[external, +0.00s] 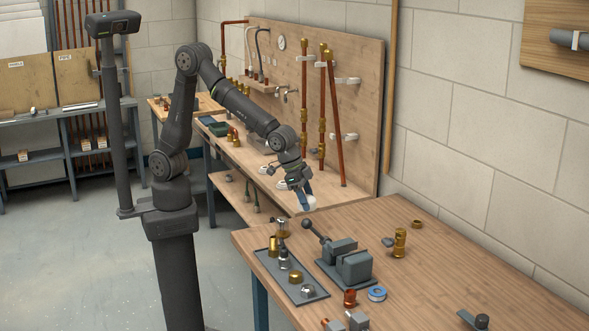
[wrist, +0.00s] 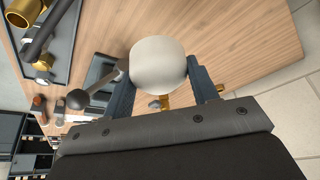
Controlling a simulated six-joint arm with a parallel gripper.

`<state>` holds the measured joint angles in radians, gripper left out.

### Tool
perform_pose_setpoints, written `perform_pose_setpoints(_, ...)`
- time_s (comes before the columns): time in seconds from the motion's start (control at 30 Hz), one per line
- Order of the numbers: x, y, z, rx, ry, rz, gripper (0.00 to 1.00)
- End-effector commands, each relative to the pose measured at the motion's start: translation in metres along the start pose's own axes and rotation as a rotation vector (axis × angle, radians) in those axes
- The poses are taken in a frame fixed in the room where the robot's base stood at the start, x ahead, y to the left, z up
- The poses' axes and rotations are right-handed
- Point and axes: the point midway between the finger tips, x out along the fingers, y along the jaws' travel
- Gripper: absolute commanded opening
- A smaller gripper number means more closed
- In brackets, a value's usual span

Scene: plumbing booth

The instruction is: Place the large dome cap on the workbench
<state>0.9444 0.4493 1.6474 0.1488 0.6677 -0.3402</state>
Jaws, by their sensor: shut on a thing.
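The large dome cap (wrist: 158,62) is a smooth, rounded off-white piece. In the wrist view it sits between the two fingers of my gripper (wrist: 160,85), which is shut on it. In the external view my gripper (external: 304,195) points down by the far left edge of the workbench (external: 450,262), and the cap (external: 310,204) shows as a small pale shape at its tips. The cap appears to be held above the bench top, though its exact height is hard to tell. The wooden bench top (wrist: 240,35) also shows behind the cap in the wrist view.
A grey vise (external: 346,260) with a ball-ended handle stands near the cap. A grey tray (external: 290,275) with several fittings lies left of it. A brass fitting (external: 399,243), a blue tape roll (external: 376,294) and copper pieces are on the bench. The right-middle bench is clear.

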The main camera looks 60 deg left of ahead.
Motion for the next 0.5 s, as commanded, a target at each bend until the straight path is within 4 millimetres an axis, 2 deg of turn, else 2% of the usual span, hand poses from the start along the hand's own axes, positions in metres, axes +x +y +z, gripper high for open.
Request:
perform_pose_setpoints(0.03,-0.003,0.015,0.004,0.026,0.000,0.011,0.32)
perform_pose_setpoints(0.1,-0.005,0.028,0.007,0.050,0.000,0.020,0.32)
perform_pose_setpoints(0.2,-0.007,0.039,0.011,0.070,0.000,0.029,0.32)
perform_pose_setpoints(0.37,-0.008,0.043,0.012,0.077,0.000,0.032,0.32)
perform_pose_setpoints(0.5,-0.002,0.036,0.009,0.074,-0.001,0.031,0.32)
